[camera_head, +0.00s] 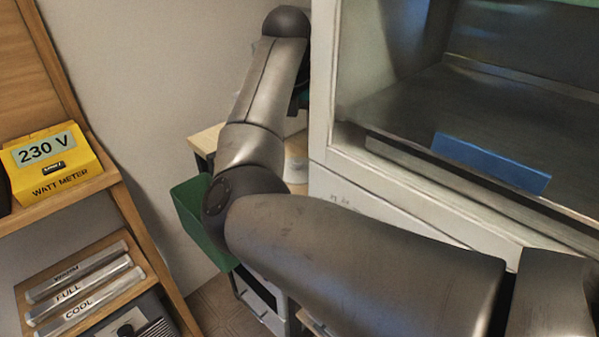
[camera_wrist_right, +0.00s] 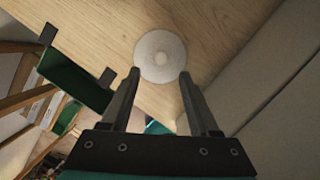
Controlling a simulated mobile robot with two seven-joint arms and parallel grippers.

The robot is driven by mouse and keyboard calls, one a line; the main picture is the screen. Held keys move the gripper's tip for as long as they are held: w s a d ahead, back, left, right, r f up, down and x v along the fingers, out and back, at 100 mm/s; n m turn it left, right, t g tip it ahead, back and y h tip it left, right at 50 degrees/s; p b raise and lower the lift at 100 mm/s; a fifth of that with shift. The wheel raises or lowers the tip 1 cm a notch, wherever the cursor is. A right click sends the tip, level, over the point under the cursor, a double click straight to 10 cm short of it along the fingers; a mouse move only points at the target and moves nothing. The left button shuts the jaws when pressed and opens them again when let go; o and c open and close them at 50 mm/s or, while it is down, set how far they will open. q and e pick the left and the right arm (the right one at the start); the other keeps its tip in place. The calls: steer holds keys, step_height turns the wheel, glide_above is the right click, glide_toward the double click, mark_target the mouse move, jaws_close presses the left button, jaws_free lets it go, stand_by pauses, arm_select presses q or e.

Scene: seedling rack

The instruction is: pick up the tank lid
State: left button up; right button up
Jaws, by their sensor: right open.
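The tank lid appears to be the pale round disc with a small central knob (camera_wrist_right: 148,69), lying on a wooden top (camera_wrist_right: 100,18) in the right wrist view. My right gripper (camera_wrist_right: 159,74) is open and empty. Its two fingertips are at the near edge of the disc, one to each side. I cannot tell the height of the fingers above the wood. In the head view my right arm reaches away to the upper middle, and its gripper is mostly hidden behind the arm. My left gripper is not in view.
A large pale cabinet with a window (camera_head: 322,150) stands close to the right of my arm. A green box (camera_head: 190,212) hangs beside the wooden top, partly behind my elbow. A wooden shelf with a yellow watt meter (camera_head: 60,168) is at the left.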

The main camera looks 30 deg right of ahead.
mark_target(298, 160)
steer(key=b+x, duration=0.1)
steer(key=x, duration=0.5)
steer(key=shift+d, duration=0.1)
steer(key=shift+w+f, duration=0.15)
steer(key=shift+f, duration=0.3)
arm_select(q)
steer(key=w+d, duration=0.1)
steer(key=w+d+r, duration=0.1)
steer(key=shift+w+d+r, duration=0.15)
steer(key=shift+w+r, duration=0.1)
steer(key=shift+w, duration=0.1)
arm_select(e)
jaws_close()
